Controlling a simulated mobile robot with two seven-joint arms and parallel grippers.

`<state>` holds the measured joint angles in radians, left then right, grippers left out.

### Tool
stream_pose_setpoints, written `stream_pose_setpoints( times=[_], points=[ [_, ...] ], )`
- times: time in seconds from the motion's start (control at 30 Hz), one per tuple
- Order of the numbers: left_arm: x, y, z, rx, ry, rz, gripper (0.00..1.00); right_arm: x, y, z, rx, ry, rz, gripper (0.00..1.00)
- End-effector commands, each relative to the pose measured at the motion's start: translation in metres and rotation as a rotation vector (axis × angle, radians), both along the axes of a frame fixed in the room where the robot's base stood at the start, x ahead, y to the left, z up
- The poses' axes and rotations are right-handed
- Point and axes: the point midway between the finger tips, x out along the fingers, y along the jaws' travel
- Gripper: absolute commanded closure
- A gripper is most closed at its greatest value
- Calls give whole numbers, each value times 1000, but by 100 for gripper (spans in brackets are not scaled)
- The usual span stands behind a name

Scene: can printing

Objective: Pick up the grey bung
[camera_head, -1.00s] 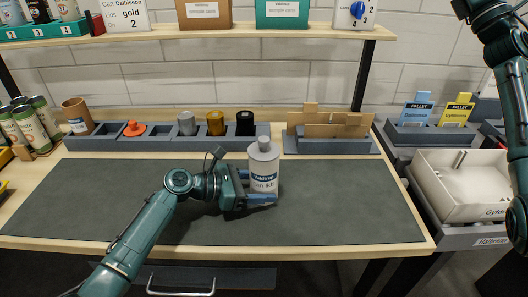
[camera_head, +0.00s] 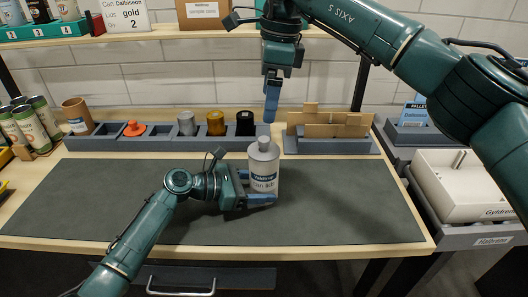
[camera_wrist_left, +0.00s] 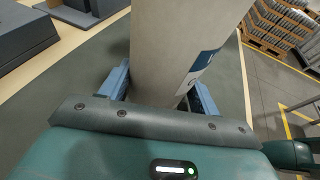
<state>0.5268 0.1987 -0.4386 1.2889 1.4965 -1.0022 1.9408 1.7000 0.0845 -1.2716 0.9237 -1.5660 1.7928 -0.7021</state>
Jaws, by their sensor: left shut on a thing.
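My left gripper (camera_head: 260,187) is shut on a light grey can (camera_head: 264,172) with a blue and white label, standing upright on the dark mat. In the left wrist view the can (camera_wrist_left: 182,45) sits between the blue fingers. A small grey bung (camera_head: 264,142) shows at the top of the can. A separate grey cylinder (camera_head: 187,124) stands in the rack behind, beside a gold and a black one. My right gripper (camera_head: 271,105) points down above and slightly behind the can, apart from the bung. Its fingers overlap side-on, so their opening is hidden.
The grey rack (camera_head: 100,143) runs along the back of the mat (camera_head: 330,215), with an orange knobbed piece (camera_head: 134,128) in it. A shelf (camera_head: 130,36) is above. The mat's front right is clear.

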Motion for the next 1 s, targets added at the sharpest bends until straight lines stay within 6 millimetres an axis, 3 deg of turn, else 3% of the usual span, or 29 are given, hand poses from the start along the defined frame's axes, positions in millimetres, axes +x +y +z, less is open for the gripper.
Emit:
stream_pose_setpoints(
  times=[0.3,0.57,0.9,1.0],
  points=[
    [0,0,0,0,0,-1,51,-1,5,-53,-17,5,0,10],
    [0,0,0,0,0,0,51,-1,7,-70,-15,3,-1,10],
    [0,0,0,0,0,0,51,-2,11,-115,-14,4,0,10],
    [0,0,0,0,0,0,51,-2,11,-118,-14,2,0,10]
  ],
)
